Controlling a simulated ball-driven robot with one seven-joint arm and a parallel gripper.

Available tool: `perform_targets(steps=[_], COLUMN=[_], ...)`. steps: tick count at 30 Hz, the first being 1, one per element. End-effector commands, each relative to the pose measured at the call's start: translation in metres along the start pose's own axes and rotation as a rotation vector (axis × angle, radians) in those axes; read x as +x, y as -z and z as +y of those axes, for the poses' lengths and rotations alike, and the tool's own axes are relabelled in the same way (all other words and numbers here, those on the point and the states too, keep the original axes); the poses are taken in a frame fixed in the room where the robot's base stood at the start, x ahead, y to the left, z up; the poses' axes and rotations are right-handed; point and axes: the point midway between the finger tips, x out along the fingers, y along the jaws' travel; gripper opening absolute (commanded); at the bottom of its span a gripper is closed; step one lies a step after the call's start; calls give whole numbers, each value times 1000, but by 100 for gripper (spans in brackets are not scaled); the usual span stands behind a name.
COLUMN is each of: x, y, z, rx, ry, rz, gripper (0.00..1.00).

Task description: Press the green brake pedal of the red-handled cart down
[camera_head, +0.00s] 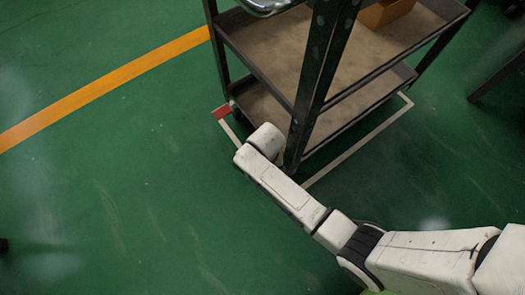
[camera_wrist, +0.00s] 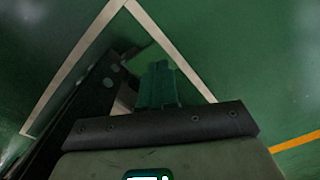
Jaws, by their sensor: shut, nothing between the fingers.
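The cart (camera_head: 262,62) has a dark, worn metal frame with brown shelves and stands at the top of the head view. No red handle shows in either view. I cannot make out the green brake pedal with certainty. In the head view my arm covers the foot of the near corner post, and my gripper is hidden there. In the wrist view my gripper (camera_wrist: 158,68) shows as two dark teal fingers, shut together and empty. They point at the floor just right of a dark cart post (camera_wrist: 92,88). I cannot tell whether they touch anything.
An orange stripe (camera_head: 105,85) crosses the green floor at left. A brown box (camera_head: 386,12) sits on the upper shelf.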

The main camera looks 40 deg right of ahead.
Motion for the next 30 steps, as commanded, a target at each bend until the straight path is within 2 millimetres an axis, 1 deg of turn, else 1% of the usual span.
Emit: perform_targets(steps=[14,30], x=[0,14], y=[0,0], z=[0,0], rx=[0,0], ry=[0,0], rz=[0,0], gripper=[0,0])
